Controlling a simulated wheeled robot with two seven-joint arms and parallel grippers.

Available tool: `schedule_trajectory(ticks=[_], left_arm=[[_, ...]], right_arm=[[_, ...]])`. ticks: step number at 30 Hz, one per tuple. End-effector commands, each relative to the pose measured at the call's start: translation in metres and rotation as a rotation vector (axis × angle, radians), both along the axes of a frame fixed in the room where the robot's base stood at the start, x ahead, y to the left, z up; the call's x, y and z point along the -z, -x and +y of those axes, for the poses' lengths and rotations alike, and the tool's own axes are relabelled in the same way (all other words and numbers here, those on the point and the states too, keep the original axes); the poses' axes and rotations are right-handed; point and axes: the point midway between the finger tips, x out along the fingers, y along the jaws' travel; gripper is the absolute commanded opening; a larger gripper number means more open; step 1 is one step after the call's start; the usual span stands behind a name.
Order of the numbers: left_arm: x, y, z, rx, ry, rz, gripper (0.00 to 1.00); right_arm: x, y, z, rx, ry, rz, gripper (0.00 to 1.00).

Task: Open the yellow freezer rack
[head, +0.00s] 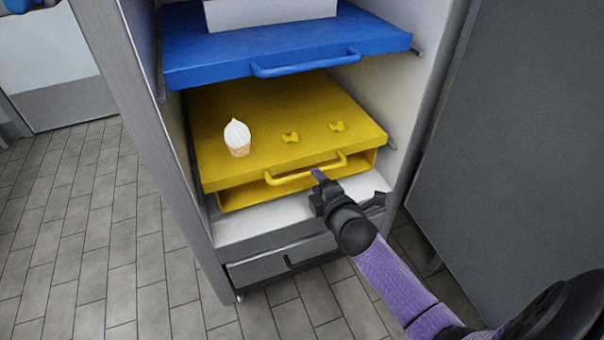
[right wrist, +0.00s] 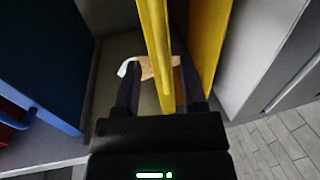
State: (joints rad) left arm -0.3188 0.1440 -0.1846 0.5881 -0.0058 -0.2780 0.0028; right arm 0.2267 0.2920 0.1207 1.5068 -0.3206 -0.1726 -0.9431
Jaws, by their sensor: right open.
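The yellow freezer rack (head: 262,118) sits inside the open freezer, below a blue rack (head: 215,56). Its handle (head: 285,177) is a bar along the front edge. My right gripper (head: 318,175) is at the right end of that handle, open. In the right wrist view, a yellow bar of the rack (right wrist: 155,40) runs between the two open fingers of the right gripper (right wrist: 160,85); I cannot tell if they touch it. A white-topped cone (head: 237,138) stands on the rack's left part. My left gripper is not in view.
A white box (head: 268,10) sits on the blue rack. A grey drawer (head: 285,262) with a dark handle is below. A grey panel (head: 510,130) stands at the right. The tiled floor at left is clear.

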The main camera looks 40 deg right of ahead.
Motion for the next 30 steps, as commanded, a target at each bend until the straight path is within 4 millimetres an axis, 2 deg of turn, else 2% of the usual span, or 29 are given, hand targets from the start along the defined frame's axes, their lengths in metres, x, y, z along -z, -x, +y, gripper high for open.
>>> schedule_trajectory(ticks=[1,7,17,20,25,30], left_arm=[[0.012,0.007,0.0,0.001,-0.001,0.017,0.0],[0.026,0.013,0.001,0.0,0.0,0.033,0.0],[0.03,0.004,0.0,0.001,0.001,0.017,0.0],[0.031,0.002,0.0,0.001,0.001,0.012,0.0],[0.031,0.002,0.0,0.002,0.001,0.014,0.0],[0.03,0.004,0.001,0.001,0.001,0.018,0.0]], right_arm=[[0.012,-0.011,-0.003,-0.001,0.003,0.005,0.53],[0.015,-0.04,-0.01,0.001,-0.001,0.005,0.53],[0.011,-0.047,-0.011,0.0,-0.003,0.002,0.53],[0.011,-0.047,-0.011,0.0,-0.003,0.002,0.36],[0.011,-0.047,-0.011,0.0,-0.003,0.002,0.0],[0.012,-0.047,-0.011,0.0,-0.003,0.002,0.0]])
